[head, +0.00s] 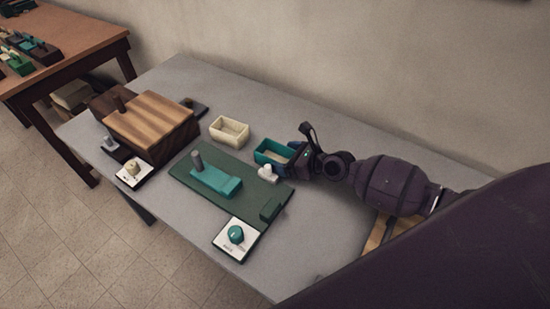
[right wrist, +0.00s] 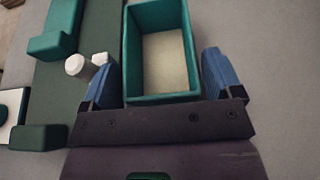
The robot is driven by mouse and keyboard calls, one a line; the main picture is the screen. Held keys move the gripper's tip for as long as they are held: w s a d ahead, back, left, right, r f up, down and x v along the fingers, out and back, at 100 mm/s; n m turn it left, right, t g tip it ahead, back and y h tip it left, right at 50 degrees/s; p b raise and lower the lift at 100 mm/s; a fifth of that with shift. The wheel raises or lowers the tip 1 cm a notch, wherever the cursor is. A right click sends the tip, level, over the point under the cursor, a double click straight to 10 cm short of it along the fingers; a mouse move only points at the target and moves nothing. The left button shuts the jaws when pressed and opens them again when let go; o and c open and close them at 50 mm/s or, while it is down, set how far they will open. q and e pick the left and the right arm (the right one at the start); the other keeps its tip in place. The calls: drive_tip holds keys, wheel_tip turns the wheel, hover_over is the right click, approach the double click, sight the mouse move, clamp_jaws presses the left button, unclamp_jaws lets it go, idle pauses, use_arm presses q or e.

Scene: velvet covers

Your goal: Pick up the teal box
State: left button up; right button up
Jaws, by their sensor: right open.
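The teal box (head: 270,147) is a small open box with a pale inside floor, standing on the grey table beside the green board. My right gripper (head: 290,155) is at its right end in the head view. In the right wrist view the teal box (right wrist: 129,55) lies ahead between the two blue fingers of my right gripper (right wrist: 160,80). The fingers are open, one to each side of the near end, with a gap on the right side. The left finger is close to the box wall; I cannot tell if it touches. My left gripper is not in view.
A cream open box (head: 229,131) stands left of the teal one. A striped wooden block (head: 150,122) stands at the left.

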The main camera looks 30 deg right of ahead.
drive_tip(key=shift+w, duration=0.1)
drive_tip(key=c, duration=0.7)
